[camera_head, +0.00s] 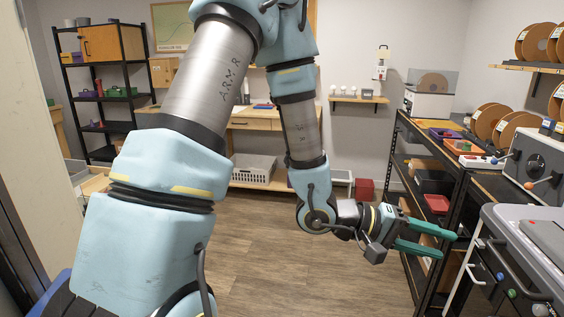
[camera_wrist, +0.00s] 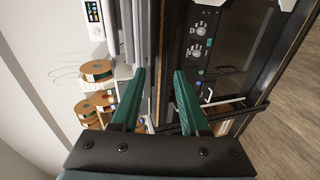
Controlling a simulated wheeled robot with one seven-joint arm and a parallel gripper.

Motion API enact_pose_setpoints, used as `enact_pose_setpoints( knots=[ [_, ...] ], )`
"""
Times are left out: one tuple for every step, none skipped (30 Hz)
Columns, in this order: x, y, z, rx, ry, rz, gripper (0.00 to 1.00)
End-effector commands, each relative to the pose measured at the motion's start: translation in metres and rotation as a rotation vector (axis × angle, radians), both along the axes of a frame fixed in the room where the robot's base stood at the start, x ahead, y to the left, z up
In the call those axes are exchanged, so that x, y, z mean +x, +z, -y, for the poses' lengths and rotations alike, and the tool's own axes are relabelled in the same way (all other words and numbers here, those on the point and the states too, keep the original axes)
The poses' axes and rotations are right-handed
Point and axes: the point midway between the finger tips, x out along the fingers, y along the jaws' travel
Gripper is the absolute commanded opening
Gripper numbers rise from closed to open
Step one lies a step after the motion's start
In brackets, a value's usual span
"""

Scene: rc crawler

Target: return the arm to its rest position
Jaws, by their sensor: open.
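My arm fills the left and middle of the head view, raised and bent, with the forearm hanging down. My gripper (camera_head: 428,240) has two green fingers pointing right, near the black shelf rack and the grey machine. In the wrist view my gripper (camera_wrist: 160,88) shows both green fingers spread apart. Nothing is between them. I cannot tell whether the fingers touch the rack post behind them.
A black shelf rack (camera_head: 417,262) with bins and spools stands at the right. A grey machine (camera_head: 535,235) is at the lower right. A wooden workbench (camera_head: 258,122) and a black shelf (camera_head: 72,100) stand at the back. The wooden floor (camera_head: 265,265) in the middle is clear.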

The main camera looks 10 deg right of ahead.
Motion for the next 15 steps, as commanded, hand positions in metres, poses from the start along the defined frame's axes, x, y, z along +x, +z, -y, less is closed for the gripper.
enact_pose_setpoints(
  knots=[
    [0.020, -0.005, -0.007, 0.039, 0.046, 0.069, 0.45],
    [0.033, -0.009, -0.012, 0.071, 0.076, 0.119, 0.45],
    [0.054, -0.016, -0.022, 0.123, 0.121, 0.192, 0.45],
    [0.071, -0.020, -0.033, 0.171, 0.157, 0.250, 0.45],
    [0.089, -0.025, -0.044, 0.223, 0.193, 0.306, 0.45],
    [0.111, -0.031, -0.063, 0.299, 0.237, 0.378, 0.45],
    [0.127, -0.034, -0.078, 0.358, 0.268, 0.426, 0.45],
    [0.141, -0.036, -0.095, 0.419, 0.296, 0.470, 0.45],
    [0.159, -0.039, -0.119, 0.505, 0.328, 0.518, 0.45],
    [0.170, -0.040, -0.137, 0.569, 0.350, 0.548, 0.45],
    [0.180, -0.041, -0.157, 0.635, 0.369, 0.574, 0.45],
    [0.190, -0.041, -0.185, 0.724, 0.388, 0.597, 0.45],
    [0.196, -0.041, -0.206, 0.792, 0.399, 0.607, 0.45],
    [0.200, -0.040, -0.228, 0.858, 0.408, 0.612, 0.45],
    [0.202, -0.038, -0.257, 0.945, 0.414, 0.606, 0.45]
  ],
)
